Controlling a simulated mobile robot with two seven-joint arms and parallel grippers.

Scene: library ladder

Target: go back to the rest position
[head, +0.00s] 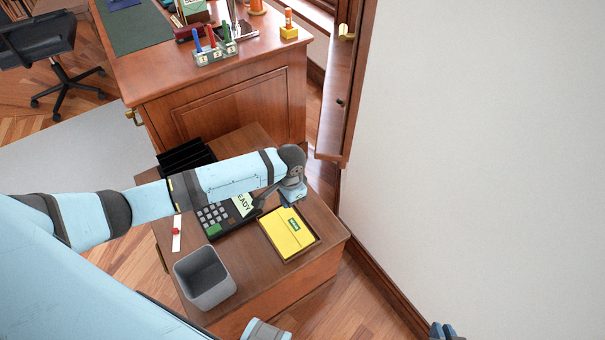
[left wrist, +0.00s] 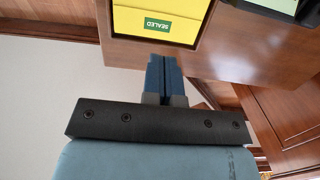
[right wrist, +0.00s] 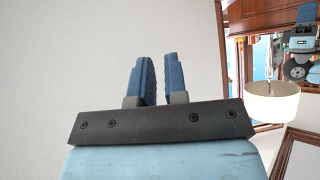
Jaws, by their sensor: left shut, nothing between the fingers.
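My left arm reaches in from the left in the head view, its wrist over the low cabinet (head: 255,292). My left gripper (left wrist: 163,76) is shut and empty. In the left wrist view its fingertips are close to the near edge of the tray holding a yellow box (head: 287,229) with a green "SEALED" label; I cannot tell whether they touch. In the head view the left fingers are mostly hidden by the wrist. My right gripper (head: 441,330) shows at the bottom edge. In the right wrist view (right wrist: 160,77) it is open and empty, facing a pale wall.
A keypad device (head: 213,217) with a "READY" card, a grey bin (head: 203,280), and a black organiser (head: 184,156) stand on the low cabinet. A wooden desk (head: 240,105) is behind it. A white wall (head: 480,130) fills the right side.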

